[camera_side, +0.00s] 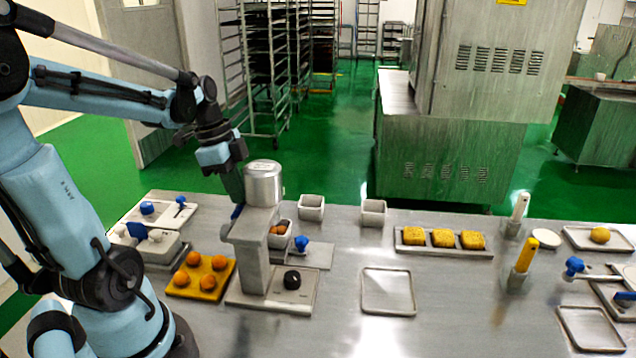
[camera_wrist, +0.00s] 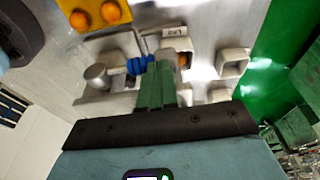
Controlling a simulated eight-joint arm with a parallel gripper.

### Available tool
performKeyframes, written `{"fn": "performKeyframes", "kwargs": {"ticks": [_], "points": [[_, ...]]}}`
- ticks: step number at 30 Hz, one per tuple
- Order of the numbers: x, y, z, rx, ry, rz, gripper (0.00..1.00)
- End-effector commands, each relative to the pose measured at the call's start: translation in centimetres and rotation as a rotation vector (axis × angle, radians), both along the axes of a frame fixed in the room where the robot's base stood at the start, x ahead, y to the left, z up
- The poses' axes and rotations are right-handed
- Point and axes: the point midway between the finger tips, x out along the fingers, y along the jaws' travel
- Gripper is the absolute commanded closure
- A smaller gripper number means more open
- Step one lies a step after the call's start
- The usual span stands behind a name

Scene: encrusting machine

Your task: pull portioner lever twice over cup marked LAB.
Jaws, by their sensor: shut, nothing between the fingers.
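The portioner stands on the bench in the side view, a grey column (camera_side: 250,255) with a metal cylinder (camera_side: 263,185) on top. Its blue lever (camera_side: 237,212) shows at the column's upper left; a blue grip (camera_wrist: 138,65) also shows in the wrist view. My gripper (camera_side: 237,198) points down beside the cylinder, close to the lever. Its green fingers (camera_wrist: 160,72) are together and empty, next to the blue grip; contact cannot be told. Pale square cups stand behind the portioner, one (camera_side: 311,207) and another (camera_side: 373,212).
A dark round piece (camera_side: 292,280) sits on the portioner's base plate. A yellow tray (camera_side: 183,291) of orange balls stands at left. A cup of balls (camera_side: 280,238) is behind the column. An empty square tray (camera_side: 388,307) lies right, with bare bench around it.

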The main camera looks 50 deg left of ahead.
Motion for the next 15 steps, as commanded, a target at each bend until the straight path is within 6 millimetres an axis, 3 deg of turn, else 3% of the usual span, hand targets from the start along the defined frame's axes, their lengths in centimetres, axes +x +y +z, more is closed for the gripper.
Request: {"fn": "performKeyframes", "kwargs": {"ticks": [15], "points": [[-0.3, 0.3, 3.8, 0.003, 0.000, 0.001, 1.00]]}}
